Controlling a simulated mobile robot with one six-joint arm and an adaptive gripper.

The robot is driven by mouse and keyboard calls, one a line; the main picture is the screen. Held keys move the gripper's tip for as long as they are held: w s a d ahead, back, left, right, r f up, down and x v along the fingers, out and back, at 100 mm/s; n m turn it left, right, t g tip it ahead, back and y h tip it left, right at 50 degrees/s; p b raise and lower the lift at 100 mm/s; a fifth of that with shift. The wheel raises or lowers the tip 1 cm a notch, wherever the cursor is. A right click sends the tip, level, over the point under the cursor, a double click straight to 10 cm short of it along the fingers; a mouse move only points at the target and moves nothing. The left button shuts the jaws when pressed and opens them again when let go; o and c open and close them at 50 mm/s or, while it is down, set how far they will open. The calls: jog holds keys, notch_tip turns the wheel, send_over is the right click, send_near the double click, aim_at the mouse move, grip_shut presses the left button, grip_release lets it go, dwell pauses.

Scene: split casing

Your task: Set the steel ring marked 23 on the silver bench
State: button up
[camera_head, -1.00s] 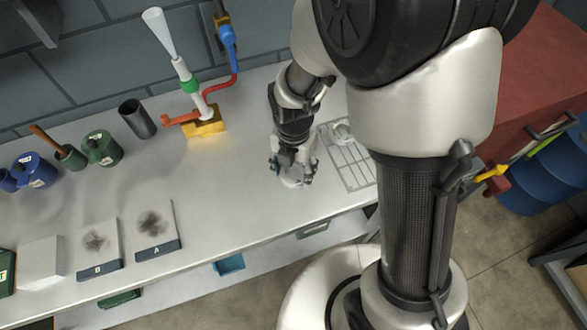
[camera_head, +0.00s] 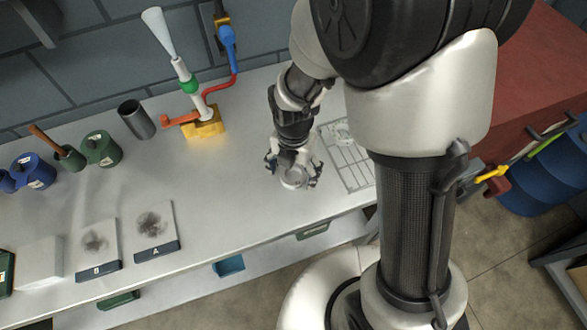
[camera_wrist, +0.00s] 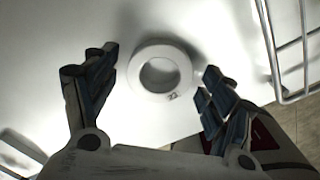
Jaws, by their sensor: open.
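A pale steel ring (camera_wrist: 160,50) lies flat on the silver bench (camera_head: 230,165), showing its round hole to the wrist camera. A small dark two-digit mark is on its near edge; the second digit is too small to read surely. My gripper (camera_wrist: 158,88) is open, with one finger on each side of the ring and visible gaps between fingers and ring. In the head view, my gripper (camera_head: 293,176) is low over the bench near its front edge, and the ring (camera_head: 293,184) shows between its fingers.
A wire rack (camera_head: 347,160) stands just right of my gripper. A yellow-based stand (camera_head: 205,124) with coloured pipes and a dark cup (camera_head: 137,119) are further back. Two dark-smudged plates (camera_head: 155,226) and several containers are at left. Bench left of my gripper is clear.

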notch_tip(320, 180, up, 12)
jog(key=p, duration=0.4)
jog(key=s+d+r+m+t, duration=0.2)
jog(key=s+d+r+m, duration=0.3)
jog(key=m, duration=1)
jog(key=s+d+r+m+t, duration=0.2)
jog(key=s+d+r+m, duration=0.4)
jog(key=r+m, duration=0.5)
jog(key=s+m, duration=0.2)
jog(key=m, duration=0.2)
jog(key=shift+s+t, duration=0.3)
